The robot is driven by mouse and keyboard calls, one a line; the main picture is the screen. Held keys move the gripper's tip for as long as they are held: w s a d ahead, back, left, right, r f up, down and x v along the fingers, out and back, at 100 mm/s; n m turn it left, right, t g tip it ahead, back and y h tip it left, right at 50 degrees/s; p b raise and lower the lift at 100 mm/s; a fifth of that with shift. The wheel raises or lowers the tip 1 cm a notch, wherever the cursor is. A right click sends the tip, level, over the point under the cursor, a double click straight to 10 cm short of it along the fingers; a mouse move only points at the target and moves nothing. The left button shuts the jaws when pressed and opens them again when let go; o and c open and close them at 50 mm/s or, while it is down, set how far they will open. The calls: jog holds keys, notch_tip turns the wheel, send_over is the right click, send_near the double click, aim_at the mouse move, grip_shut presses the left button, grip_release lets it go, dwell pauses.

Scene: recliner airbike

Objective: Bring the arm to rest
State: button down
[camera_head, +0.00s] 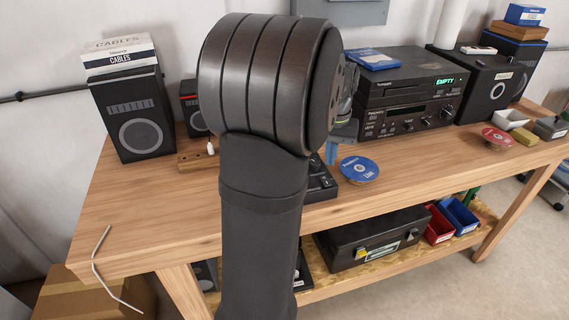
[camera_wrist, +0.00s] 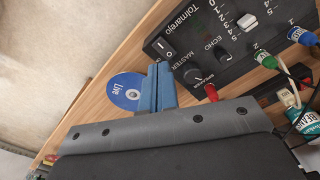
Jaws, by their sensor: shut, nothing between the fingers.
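My arm fills the middle of the head view and hides part of the bench. My gripper (camera_wrist: 157,88) shows two blue fingers pressed together with nothing between them in the wrist view. A bit of the blue fingers (camera_head: 331,152) also shows in the head view, right of my arm. The fingers are above the wooden bench (camera_head: 150,215), close beside a black mixer (camera_wrist: 225,50) and a blue disc (camera_wrist: 125,92) labelled "Live". Whether they touch anything is unclear. In the head view the disc (camera_head: 359,169) lies on the bench, and the mixer (camera_head: 320,182) is partly hidden.
Stacked audio units (camera_head: 408,110) with a blue box (camera_head: 372,60) on top stand behind. Speakers (camera_head: 132,118) (camera_head: 490,88) stand left and right. A red disc (camera_head: 497,137) lies at right. Cables with coloured plugs (camera_wrist: 268,60) rise from the mixer.

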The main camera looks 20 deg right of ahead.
aim_at(327, 183)
notch_tip(327, 183, down, 7)
dwell(0.4)
jog(key=shift+r, duration=0.15)
notch_tip(327, 183, up, 6)
jog(key=shift+r, duration=0.15)
notch_tip(327, 183, down, 7)
notch_tip(327, 183, up, 9)
jog(key=s+a+r+t+h, duration=0.1)
jog(key=s+a+r, duration=0.1)
jog(key=s+a, duration=0.6)
jog(key=shift+a+r+t, duration=0.3)
jog(key=shift+a+r, duration=0.05)
jog(key=shift+a, duration=0.35)
jog(key=c, duration=2.2)
grip_release()
